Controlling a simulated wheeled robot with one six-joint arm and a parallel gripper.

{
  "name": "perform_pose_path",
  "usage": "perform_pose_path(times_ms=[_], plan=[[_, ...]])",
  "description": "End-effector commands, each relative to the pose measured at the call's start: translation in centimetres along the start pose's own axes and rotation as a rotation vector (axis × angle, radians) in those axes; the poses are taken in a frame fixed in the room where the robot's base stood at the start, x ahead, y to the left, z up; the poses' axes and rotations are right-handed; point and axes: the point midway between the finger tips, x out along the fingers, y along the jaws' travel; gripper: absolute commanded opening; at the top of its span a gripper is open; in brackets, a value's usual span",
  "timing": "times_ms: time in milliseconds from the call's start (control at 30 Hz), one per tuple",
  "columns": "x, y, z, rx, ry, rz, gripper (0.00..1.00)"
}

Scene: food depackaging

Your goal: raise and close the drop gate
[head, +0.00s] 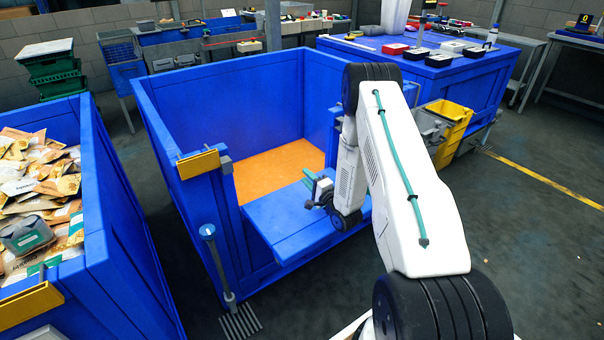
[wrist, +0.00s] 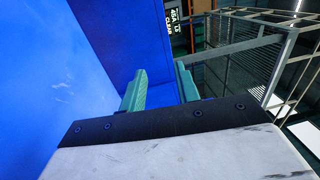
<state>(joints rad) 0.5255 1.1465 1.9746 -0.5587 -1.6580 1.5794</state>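The drop gate (head: 285,222) is a blue panel at the front of a blue bin (head: 225,100). It is folded down and sticks outward, leaving the front of the bin open. My gripper (head: 311,185) with its green fingers is over the right part of the gate in the head view. I cannot tell whether it touches the panel. In the wrist view my gripper (wrist: 160,88) has its two green fingers apart with nothing held between them. A large blue surface fills the left of the wrist view; I cannot tell which panel it is. My arm hides the gate's right end.
The bin's orange floor (head: 278,168) looks empty. A second blue bin (head: 120,230) full of food packets (head: 40,180) stands at the left. A grey post (head: 218,265) stands by the gate's left side. Yellow crates (head: 447,120) are at the right.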

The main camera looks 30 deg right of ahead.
Motion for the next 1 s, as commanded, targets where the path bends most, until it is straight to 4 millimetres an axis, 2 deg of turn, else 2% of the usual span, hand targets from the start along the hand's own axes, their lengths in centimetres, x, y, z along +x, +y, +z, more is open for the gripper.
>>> perform_pose_path(times_ms=[100, 200, 400, 567, 600, 700, 867, 1000], plan=[[-2.1, 0.0, -0.1, 0.001, 0.003, 0.002, 0.32], [-3.3, 0.0, -0.1, 0.001, 0.001, 0.001, 0.32], [-4.1, 0.0, 0.0, 0.000, 0.000, -0.001, 0.32], [-4.1, 0.0, 0.0, 0.000, 0.000, -0.001, 0.32], [-4.1, 0.0, 0.0, 0.000, 0.000, -0.001, 0.26], [-4.1, 0.0, 0.0, 0.000, 0.000, -0.001, 0.00], [-3.3, -0.8, 0.1, -0.033, -0.003, 0.021, 0.00], [-0.7, -3.5, 0.4, -0.167, -0.014, 0.116, 0.00]])
